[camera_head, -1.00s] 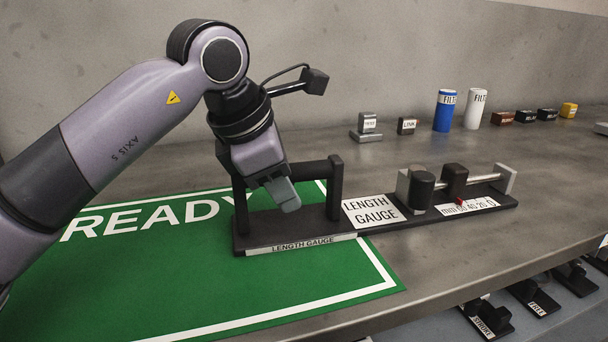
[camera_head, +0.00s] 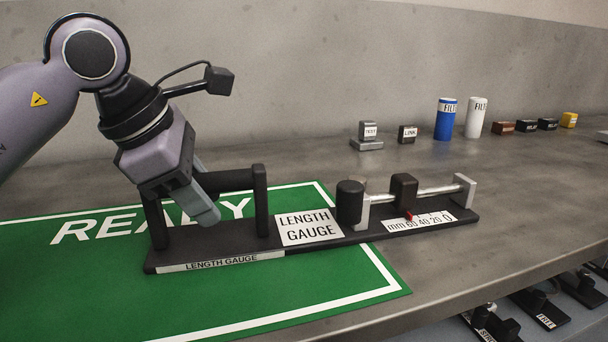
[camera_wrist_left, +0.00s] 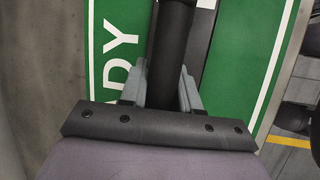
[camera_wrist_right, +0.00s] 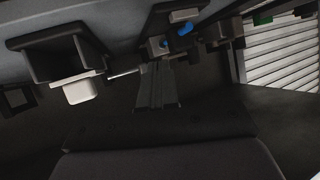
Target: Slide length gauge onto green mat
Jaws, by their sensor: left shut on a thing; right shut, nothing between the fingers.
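The length gauge (camera_head: 216,242) is a long black base with a handle bar, a white label, dark knobs, a silver rod and a millimetre scale. Its left part lies over the green mat (camera_head: 330,292) marked READY; its right part, with the scale, extends over the bare bench. My left gripper (camera_head: 203,205) is shut on the handle bar; in the left wrist view the fingers (camera_wrist_left: 160,90) sit on both sides of the black bar (camera_wrist_left: 170,50). My right gripper (camera_wrist_right: 157,85) shows only in the right wrist view, shut and empty, in a dark area.
A blue filter (camera_head: 445,120) and a white filter (camera_head: 476,118) stand at the back of the bench. Small blocks (camera_head: 503,128) and a TEST block (camera_head: 368,135) are near them. Dark fixtures (camera_head: 540,307) sit below the front edge. The bench right of the gauge is clear.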

